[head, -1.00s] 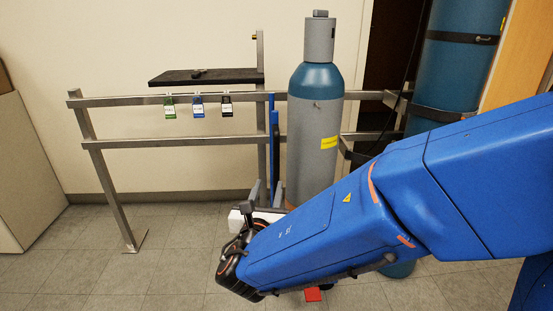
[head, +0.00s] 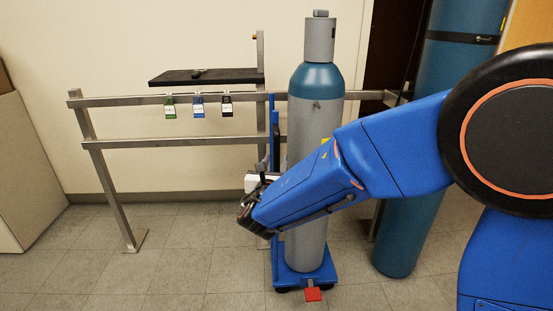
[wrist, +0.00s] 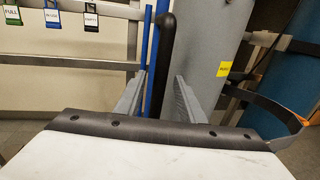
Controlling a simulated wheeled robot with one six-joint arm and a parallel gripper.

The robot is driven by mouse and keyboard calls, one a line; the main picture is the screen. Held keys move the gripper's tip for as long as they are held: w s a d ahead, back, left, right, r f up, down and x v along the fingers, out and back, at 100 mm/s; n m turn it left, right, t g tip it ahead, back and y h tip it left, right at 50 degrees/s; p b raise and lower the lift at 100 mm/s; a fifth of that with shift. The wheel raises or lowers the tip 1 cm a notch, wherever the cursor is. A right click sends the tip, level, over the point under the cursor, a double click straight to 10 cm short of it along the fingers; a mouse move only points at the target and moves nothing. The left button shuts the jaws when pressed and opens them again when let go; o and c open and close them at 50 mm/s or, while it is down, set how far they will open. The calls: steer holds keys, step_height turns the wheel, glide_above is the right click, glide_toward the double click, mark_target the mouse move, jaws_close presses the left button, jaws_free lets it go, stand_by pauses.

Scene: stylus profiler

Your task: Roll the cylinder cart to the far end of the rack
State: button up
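The cylinder cart (head: 306,278) stands on the floor in front of the rack (head: 170,143). It has a blue base, a blue upright and a red pedal (head: 313,294). A grey cylinder (head: 310,220) with a blue shoulder and grey cap stands upright on it. In the wrist view a black handle (wrist: 168,50) stands beside a blue post (wrist: 148,50) of the cart. My gripper (wrist: 160,80) is open, its two grey fingers on either side of the handle's lower part, with visible gaps. In the head view, my arm hides part of the cylinder.
Green, blue and black tags (head: 198,105) hang on the upper rail, below a dark shelf (head: 205,76). A taller blue cylinder (head: 400,235) stands to the right. A beige cabinet (head: 28,170) is at far left. The floor left of the cart is clear.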

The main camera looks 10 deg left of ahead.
steer(key=shift+w+a, duration=0.1)
steer(key=shift+w, duration=1.2)
jaws_close()
steer(key=shift+a, duration=0.15)
